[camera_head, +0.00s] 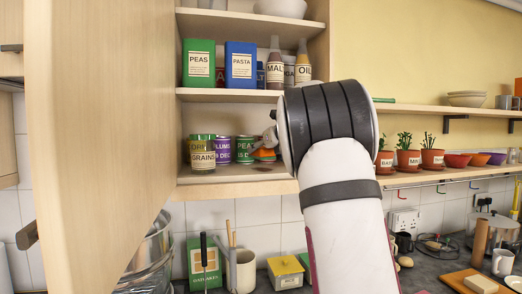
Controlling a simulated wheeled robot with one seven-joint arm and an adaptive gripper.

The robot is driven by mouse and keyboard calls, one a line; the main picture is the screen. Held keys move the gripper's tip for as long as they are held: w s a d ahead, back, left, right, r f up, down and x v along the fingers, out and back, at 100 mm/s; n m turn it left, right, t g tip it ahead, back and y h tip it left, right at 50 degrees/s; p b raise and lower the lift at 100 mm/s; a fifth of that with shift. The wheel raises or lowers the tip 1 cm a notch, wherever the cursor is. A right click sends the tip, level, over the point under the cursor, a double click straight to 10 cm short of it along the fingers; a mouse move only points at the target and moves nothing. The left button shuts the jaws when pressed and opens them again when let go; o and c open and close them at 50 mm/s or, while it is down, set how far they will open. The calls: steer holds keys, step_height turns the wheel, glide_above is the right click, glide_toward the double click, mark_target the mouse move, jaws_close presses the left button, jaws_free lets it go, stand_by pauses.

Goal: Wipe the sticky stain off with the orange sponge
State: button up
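The orange sponge (264,153) is a small orange patch low in the open wall cupboard, just above its bottom shelf. My gripper (268,144) reaches in from the right and appears shut on the sponge, which is tilted. My arm's thick wrist hides most of the gripper and the shelf's right end. A small dark mark (263,169), perhaps the sticky stain, shows on the shelf board just below the sponge. I cannot tell whether the sponge touches the board.
Several tins, including a green one (202,153) and a purple one (223,150), stand left of the sponge. The open cupboard door (95,130) fills the left. Boxes and bottles fill the shelf above. Potted herbs (408,158) stand on a shelf at right.

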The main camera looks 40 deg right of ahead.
mark_target(265, 158)
steer(key=shift+s+a+p, duration=0.2)
steer(key=shift+s+a, duration=0.2)
steer(key=shift+s, duration=0.35)
steer(key=shift+s+a+p, duration=0.2)
steer(key=shift+s+a, duration=0.15)
steer(key=shift+s, duration=0.45)
steer(key=shift+s+a+p, duration=0.2)
steer(key=shift+s+a, duration=0.2)
steer(key=shift+s, duration=0.35)
steer(key=shift+f, duration=0.2)
steer(key=shift+f+b, duration=0.45)
steer(key=shift+f, duration=0.3)
steer(key=shift+f+b, duration=0.35)
steer(key=shift+b, duration=0.15)
steer(key=shift+f+b, duration=0.5)
steer(key=shift+f, duration=0.25)
